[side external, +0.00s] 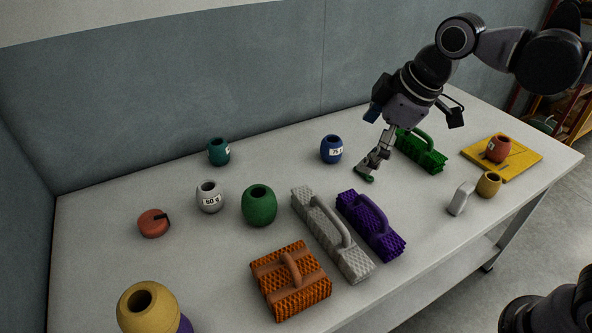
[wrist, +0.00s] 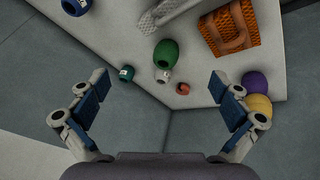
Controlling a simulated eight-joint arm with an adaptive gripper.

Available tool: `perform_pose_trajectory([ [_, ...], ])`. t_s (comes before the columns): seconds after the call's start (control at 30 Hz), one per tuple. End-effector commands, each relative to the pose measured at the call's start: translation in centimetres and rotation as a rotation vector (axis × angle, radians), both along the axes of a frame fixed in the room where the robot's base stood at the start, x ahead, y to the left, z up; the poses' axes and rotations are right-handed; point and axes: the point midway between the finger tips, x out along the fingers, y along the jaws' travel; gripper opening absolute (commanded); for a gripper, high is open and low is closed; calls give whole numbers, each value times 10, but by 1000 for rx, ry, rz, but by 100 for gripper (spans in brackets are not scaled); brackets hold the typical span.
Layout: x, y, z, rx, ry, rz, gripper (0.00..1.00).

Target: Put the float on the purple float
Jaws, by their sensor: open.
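A large yellow float (side external: 146,306) with a hole in its top is at the lower left of the side view. A purple float (side external: 185,324) shows just below and beside it, mostly cut off by the frame edge. In the wrist view the yellow float (wrist: 258,108) and purple float (wrist: 254,82) overlap at the right. The yellow one appears to rest on the purple one, but their contact is not clear. My gripper (side external: 370,168) is over the back right part of the table, far from both. In the wrist view my gripper (wrist: 161,86) is open and empty.
A green barrel (side external: 259,207), white barrel (side external: 209,198), teal barrel (side external: 219,152), blue barrel (side external: 331,150) and red puck (side external: 153,223) stand on the table. Orange (side external: 290,282), grey (side external: 350,262), purple (side external: 370,225) and green (side external: 421,152) brushes lie about. A yellow plate (side external: 525,156) holds a red barrel (side external: 498,149).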

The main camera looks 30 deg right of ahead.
Motion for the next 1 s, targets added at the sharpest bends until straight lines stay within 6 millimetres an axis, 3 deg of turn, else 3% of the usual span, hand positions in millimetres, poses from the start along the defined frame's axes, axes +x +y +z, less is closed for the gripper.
perform_pose_trajectory([
  [0.03,-12,-22,-8,34,-10,-104,100],
  [0.2,-49,-75,-39,161,-52,-441,100],
  [0.4,-80,-111,-72,279,-96,-716,100],
  [0.57,-89,-121,-83,319,-111,-801,100],
  [1.0,-90,-121,-83,323,-112,-808,100],
])
